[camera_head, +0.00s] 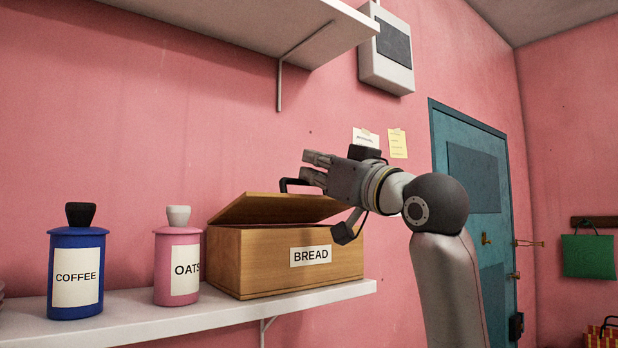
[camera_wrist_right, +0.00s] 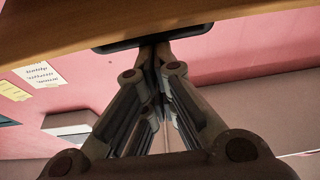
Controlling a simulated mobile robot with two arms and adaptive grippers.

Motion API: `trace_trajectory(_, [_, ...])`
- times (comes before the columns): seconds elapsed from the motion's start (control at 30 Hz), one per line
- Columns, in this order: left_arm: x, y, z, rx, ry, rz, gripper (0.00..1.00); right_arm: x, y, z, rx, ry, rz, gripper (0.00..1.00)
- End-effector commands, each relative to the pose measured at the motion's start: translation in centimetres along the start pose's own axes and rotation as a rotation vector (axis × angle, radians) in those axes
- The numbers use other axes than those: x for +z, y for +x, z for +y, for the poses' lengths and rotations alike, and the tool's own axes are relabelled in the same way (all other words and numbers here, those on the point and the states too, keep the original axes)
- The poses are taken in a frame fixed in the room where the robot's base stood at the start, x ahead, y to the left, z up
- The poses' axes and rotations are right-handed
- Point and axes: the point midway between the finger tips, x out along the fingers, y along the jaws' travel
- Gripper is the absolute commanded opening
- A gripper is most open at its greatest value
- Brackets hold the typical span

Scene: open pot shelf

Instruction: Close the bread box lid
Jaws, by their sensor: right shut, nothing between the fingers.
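The wooden bread box (camera_head: 260,263) with its BREAD label stands at the right end of the lower white shelf. Its lid (camera_head: 270,208) is partly open, with the front edge raised above the box. A black handle (camera_head: 284,184) sits at the lid's edge. My right gripper (camera_head: 307,167) is shut and empty beside the handle, above the lid. In the right wrist view, the closed fingertips (camera_wrist_right: 156,52) reach up to the handle (camera_wrist_right: 190,36), below the wooden lid (camera_wrist_right: 60,24). I cannot tell whether they touch it. My left gripper is out of view.
A pink OATS jar (camera_head: 177,240) stands just left of the box, with a blue COFFEE jar (camera_head: 76,275) further left. An upper shelf (camera_head: 250,30) hangs above. The space right of the box is open, toward a teal door (camera_head: 470,180).

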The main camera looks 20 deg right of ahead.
Motion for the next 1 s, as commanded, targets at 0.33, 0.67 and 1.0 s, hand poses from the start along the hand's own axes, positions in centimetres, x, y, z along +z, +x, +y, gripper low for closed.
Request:
trace_trajectory(0.33, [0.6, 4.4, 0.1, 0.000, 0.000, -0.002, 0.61, 2.8, -2.5, 0.0, 0.000, 0.000, 0.123, 0.00])
trace_trajectory(0.67, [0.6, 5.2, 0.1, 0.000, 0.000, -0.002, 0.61, 3.5, -3.2, -0.1, -0.001, 0.000, 0.121, 0.00])
trace_trajectory(1.0, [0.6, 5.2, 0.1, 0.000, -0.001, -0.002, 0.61, 3.6, -3.2, 0.0, -0.001, 0.001, 0.118, 0.00])
